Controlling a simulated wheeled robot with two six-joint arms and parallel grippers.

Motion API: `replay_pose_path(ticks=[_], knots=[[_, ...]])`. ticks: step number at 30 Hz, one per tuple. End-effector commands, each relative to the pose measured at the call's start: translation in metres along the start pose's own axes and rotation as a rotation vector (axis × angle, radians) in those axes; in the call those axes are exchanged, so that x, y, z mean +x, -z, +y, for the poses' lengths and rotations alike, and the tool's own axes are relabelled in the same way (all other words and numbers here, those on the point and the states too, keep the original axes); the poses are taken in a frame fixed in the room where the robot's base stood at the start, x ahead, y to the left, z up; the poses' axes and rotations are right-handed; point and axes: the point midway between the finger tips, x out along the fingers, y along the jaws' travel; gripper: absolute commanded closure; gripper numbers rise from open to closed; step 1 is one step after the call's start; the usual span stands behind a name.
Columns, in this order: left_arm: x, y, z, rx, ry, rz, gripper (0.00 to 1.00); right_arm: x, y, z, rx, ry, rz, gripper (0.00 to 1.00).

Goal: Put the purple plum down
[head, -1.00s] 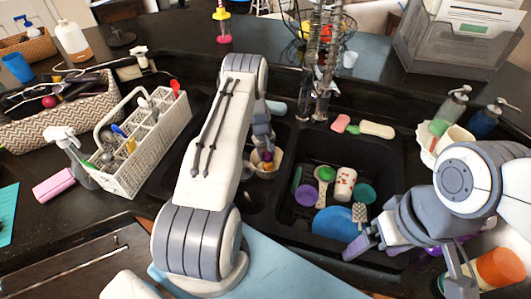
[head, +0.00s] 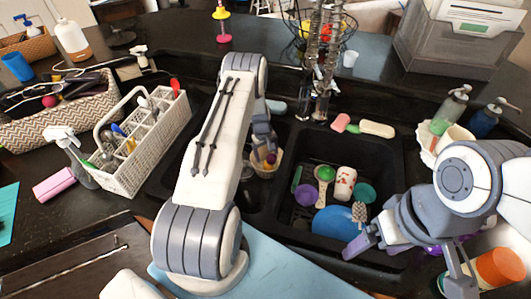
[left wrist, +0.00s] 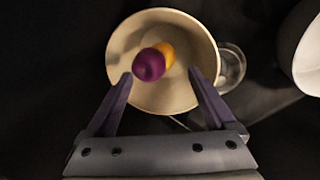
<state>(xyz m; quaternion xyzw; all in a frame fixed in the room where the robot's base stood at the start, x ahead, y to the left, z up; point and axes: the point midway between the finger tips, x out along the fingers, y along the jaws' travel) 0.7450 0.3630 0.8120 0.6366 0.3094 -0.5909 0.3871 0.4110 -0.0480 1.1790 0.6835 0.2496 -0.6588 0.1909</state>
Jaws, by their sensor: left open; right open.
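The purple plum (left wrist: 149,64) lies inside a cream bowl (left wrist: 180,104) in the left wrist view, against a yellow-orange thing (left wrist: 167,52) that it partly covers. My left gripper (left wrist: 160,76) is open, with its fingertips apart over the bowl on either side of the plum and not visibly touching it. In the head view the left gripper (head: 264,153) reaches down into the left sink basin at the bowl (head: 266,167), and the plum shows small there (head: 271,157). My right gripper (head: 358,245) is open and empty near the front right of the right basin.
The right basin (head: 384,160) holds a blue plate (head: 335,223), a white cup (head: 346,180) and other dishes. A white cutlery caddy (head: 150,150) stands left of the sink. The faucet (head: 318,75) rises behind. A clear glass (left wrist: 230,66) touches or nearly touches the bowl.

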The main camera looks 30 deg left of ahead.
Motion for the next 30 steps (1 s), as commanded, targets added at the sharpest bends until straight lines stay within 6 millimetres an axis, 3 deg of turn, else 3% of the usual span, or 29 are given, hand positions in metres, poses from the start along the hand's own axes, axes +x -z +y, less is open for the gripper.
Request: replay_pose_path(ticks=[5,16,30], knots=[[-0.014,0.0,0.002,0.001,0.0,0.001,0.11,-0.009,0.001,-0.001,0.0,0.0,0.0,0.12],[-0.067,0.0,0.009,0.001,0.0,0.0,0.11,-0.041,0.002,-0.003,0.0,0.0,0.0,0.12],[-0.069,0.0,0.009,0.0,0.0,0.0,0.11,-0.041,0.002,-0.003,0.0,0.0,0.0,0.12]])
